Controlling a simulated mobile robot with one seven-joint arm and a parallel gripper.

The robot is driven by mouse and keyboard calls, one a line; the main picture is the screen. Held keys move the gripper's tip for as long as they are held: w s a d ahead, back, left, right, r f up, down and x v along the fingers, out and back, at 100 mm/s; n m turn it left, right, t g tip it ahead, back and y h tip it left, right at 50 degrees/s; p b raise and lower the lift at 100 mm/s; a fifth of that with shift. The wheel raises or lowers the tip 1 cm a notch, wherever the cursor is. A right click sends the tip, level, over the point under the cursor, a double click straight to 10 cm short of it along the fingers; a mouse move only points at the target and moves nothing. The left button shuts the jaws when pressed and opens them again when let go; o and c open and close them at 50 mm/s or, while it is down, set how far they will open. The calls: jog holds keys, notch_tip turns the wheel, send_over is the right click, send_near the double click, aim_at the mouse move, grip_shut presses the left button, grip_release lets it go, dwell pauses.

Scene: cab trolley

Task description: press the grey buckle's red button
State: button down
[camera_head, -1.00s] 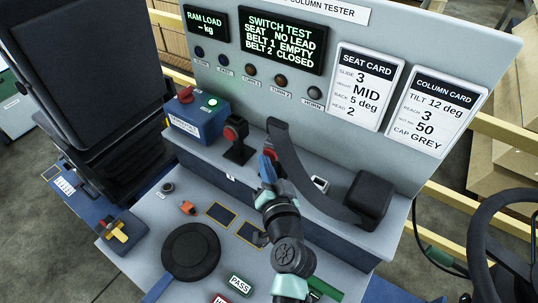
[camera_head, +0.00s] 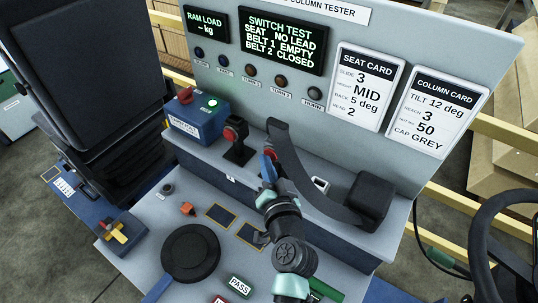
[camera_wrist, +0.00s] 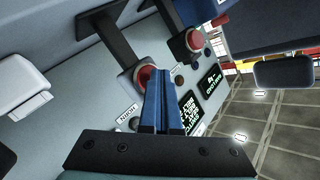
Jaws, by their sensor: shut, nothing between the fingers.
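The grey buckle's red button (camera_wrist: 146,78) shows in the wrist view right beside the tips of my gripper (camera_wrist: 161,72), partly covered by the fingers. The buckle's grey body (camera_wrist: 129,84) sits around it at the end of a dark stalk. In the head view a bit of this red button (camera_head: 272,152) shows at the blue fingertips of my gripper (camera_head: 268,168). My gripper is shut and empty. Whether the tips touch the button I cannot tell. A second, black buckle (camera_head: 237,152) with a red button stands to the left; it also shows in the wrist view (camera_wrist: 181,47).
A dark curved strap (camera_head: 300,180) runs from behind my gripper to a black block (camera_head: 369,201). A small white-framed piece (camera_head: 321,184) lies between. The display (camera_head: 283,40) reads BELT 1 EMPTY, BELT 2 CLOSED. A round black pad (camera_head: 190,253) is on the front bench.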

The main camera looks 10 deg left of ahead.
jog(key=shift+s+a, duration=0.25)
jog(key=shift+s, duration=0.45)
jog(key=shift+s+a+p, duration=0.25)
jog(key=shift+s+a, duration=0.1)
jog(key=shift+s, duration=0.45)
jog(key=shift+s+a+p, duration=0.3)
jog(key=shift+s, duration=0.45)
jog(key=shift+s+a+p, duration=0.25)
jog(key=shift+s+a, duration=0.1)
jog(key=shift+s, duration=0.45)
